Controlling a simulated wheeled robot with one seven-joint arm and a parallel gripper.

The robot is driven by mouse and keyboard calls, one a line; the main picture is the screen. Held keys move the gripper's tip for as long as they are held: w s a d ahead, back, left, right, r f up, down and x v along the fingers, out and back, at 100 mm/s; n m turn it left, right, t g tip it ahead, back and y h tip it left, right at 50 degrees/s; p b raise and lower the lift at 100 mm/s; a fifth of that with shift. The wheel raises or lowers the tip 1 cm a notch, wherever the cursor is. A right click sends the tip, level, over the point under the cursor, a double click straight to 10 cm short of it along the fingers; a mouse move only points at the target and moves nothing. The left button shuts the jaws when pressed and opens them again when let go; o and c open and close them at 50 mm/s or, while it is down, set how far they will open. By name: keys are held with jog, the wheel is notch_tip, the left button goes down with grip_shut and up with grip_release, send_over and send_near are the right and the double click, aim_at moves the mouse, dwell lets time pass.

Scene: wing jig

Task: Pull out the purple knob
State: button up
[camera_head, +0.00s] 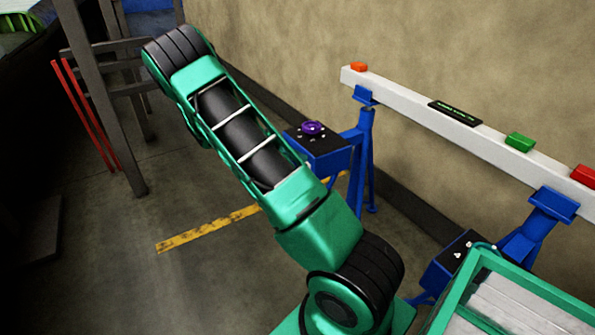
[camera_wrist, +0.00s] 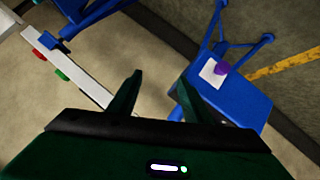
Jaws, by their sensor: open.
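The purple knob (camera_head: 312,128) sits on the black top plate of a blue box (camera_head: 322,150) on blue legs, just beyond my green arm in the head view. In the wrist view the purple knob (camera_wrist: 222,68) stands on a pale plate on the blue box (camera_wrist: 238,98), right of centre. My gripper (camera_wrist: 160,85) shows two dark green fingers spread apart with nothing between them. The knob lies to the right of the right fingertip and apart from it. In the head view my gripper is hidden.
A second blue box (camera_head: 455,262) stands lower right, near a green-framed tray (camera_head: 480,268). A yellow stripe (camera_head: 207,228) marks open floor.

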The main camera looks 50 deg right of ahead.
jog(key=w+f+m+t+h, duration=0.1)
jog(key=w+f+h, duration=0.35)
jog(key=f, duration=0.25)
jog(key=w+f+t+h, duration=0.1)
jog(key=w+f+h, duration=0.35)
jog(key=f, duration=0.35)
jog(key=shift+y, duration=0.3)
jog(key=x, duration=1)
jog(key=shift+w+a, duration=0.1)
grip_shut()
